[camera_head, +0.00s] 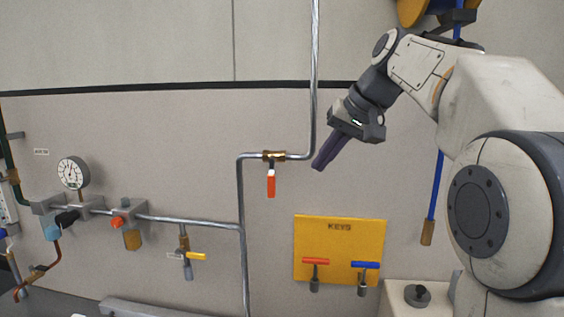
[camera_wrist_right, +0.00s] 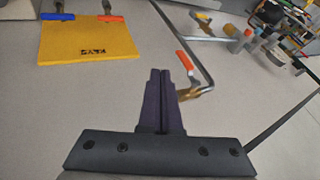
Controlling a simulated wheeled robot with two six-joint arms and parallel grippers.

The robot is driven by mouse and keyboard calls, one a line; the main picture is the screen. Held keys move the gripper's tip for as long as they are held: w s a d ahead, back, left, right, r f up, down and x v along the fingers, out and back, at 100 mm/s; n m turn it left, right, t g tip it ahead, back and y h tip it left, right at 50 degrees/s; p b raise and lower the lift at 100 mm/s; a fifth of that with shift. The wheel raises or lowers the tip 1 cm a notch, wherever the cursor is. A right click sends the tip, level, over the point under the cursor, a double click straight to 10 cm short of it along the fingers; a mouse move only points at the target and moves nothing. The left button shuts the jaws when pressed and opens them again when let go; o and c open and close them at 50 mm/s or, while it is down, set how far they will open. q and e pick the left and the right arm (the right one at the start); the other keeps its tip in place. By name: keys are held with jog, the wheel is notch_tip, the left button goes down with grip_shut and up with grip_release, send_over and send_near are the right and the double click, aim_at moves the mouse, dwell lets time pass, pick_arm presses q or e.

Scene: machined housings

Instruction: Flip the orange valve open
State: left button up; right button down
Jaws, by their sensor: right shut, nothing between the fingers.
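The orange valve handle (camera_head: 271,184) hangs straight down from a brass valve body (camera_head: 274,156) on a horizontal run of the silver pipe, in the middle of the head view. In the right wrist view the orange handle (camera_wrist_right: 186,61) and brass body (camera_wrist_right: 190,94) show just beyond and to the right of the fingertips. My right gripper (camera_head: 318,167) is shut and empty. In the head view its fingers point down and left, to the right of the valve and apart from the handle. It also shows in the wrist view (camera_wrist_right: 160,75). My left gripper is not in view.
A yellow KEYS board (camera_head: 340,228) with a red and a blue T-handled key is at lower right of the valve. A pressure gauge (camera_head: 73,172) and a pipe with other valves, one yellow-handled (camera_head: 196,256), are at left. The wall around the orange handle is clear.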

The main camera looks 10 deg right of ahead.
aim_at(272, 178)
jog(key=shift+d+r, duration=0.45)
jog(key=shift+r, duration=0.1)
jog(key=w+a+f+p, duration=0.4)
jog(key=w+a+f, duration=0.2)
jog(key=w+f, duration=0.1)
jog(key=shift+a+f, duration=0.3)
jog(key=shift+f, duration=0.2)
jog(key=shift+a, duration=0.1)
